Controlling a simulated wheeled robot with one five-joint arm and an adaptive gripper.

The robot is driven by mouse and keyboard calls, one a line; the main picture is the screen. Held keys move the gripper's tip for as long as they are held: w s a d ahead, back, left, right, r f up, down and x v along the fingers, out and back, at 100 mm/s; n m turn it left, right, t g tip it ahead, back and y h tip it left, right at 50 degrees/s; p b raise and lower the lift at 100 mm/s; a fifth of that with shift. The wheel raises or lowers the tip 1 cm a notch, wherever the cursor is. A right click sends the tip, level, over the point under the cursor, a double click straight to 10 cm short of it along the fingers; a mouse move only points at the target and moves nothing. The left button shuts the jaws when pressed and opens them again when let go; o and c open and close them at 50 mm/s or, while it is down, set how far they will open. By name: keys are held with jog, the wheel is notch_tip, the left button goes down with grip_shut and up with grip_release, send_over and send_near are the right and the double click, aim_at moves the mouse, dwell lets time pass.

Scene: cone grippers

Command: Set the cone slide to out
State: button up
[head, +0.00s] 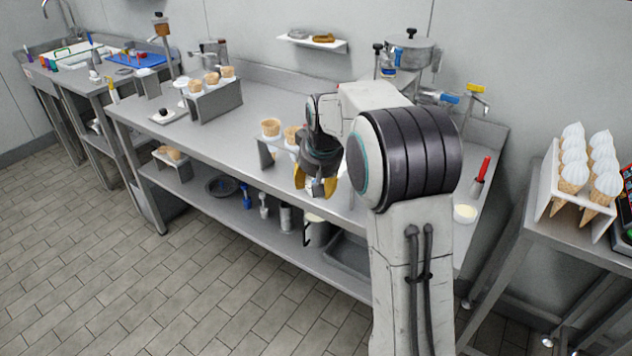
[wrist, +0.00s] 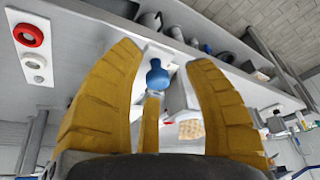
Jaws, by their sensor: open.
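My gripper (head: 315,184), with yellow fingers, hangs over the front edge of the middle counter in the head view. It is open; in the wrist view its fingers (wrist: 163,58) stand apart to either side of a blue knob (wrist: 158,75). The knob appears to belong to the cone slide, on a pale mounting between the fingertips. I see no finger clearly touching it. A waffle cone (wrist: 191,130) shows just beyond the right finger's inner side. In the head view my arm and gripper hide most of this spot, so the slide's setting cannot be told.
A holder with cones (head: 271,127) stands left of my gripper on the counter (head: 150,98). A lower shelf (head: 215,210) carries pots and tools. A red button (wrist: 29,35) sits on a panel in the wrist view. The tiled floor (head: 110,270) is clear.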

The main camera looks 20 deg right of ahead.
jog(key=v, duration=1.2)
dwell(0.5)
